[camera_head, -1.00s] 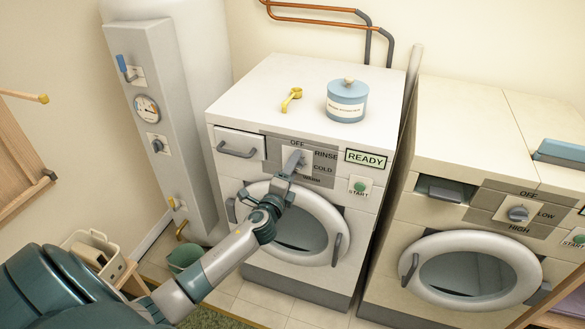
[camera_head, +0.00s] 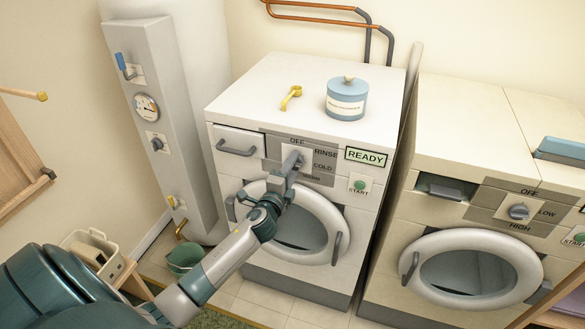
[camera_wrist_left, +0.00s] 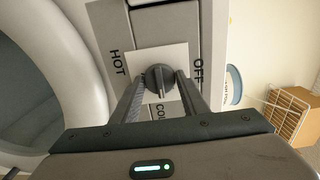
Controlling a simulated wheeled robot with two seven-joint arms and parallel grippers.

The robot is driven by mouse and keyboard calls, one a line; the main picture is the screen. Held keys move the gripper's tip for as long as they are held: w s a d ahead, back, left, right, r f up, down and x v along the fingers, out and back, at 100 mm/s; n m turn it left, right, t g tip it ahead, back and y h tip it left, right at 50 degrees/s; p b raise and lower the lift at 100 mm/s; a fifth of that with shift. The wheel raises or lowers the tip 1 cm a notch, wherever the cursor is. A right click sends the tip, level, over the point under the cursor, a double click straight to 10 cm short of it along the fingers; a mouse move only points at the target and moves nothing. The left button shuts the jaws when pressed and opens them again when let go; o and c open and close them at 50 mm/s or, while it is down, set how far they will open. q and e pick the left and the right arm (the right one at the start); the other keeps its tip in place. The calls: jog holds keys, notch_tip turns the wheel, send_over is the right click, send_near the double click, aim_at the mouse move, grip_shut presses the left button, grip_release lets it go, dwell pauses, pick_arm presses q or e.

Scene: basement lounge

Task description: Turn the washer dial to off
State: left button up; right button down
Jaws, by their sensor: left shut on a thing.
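The white washer (camera_head: 225,170) stands in the middle of the head view, with its dial panel at the top front. My left gripper (camera_head: 292,164) is at the dial and largely covers it there. In the left wrist view the round dark grey dial (camera_wrist_left: 160,77) sits between the two fingers, which are shut on it. Its light pointer line appears to face down in that view, toward the partly covered COLD label. The OFF label (camera_wrist_left: 197,72) is to the right and the HOT label (camera_wrist_left: 115,62) to the left. My right gripper is not in view.
A READY display (camera_head: 366,157) and START button (camera_head: 360,186) are right of the dial. A second machine (camera_head: 405,230) stands to the right, a grey column (camera_head: 150,60) to the left.

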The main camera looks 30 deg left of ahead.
pick_arm(q)
jog(key=n, duration=0.3)
jog(key=shift+f+n+b, duration=0.1)
jog(key=shift+n+b, duration=0.2)
jog(key=n, duration=0.4)
jog(key=shift+n, duration=0.3)
jog(key=n, duration=0.5)
jog(key=shift+p, duration=0.4)
jog(key=shift+n+p, duration=0.45)
jog(key=shift+n, duration=2.05)
jog(key=o, duration=1)
jog(key=shift+s, duration=0.1)
jog(key=shift+b+v, duration=2.25)
jog(key=shift+v, duration=6.4)
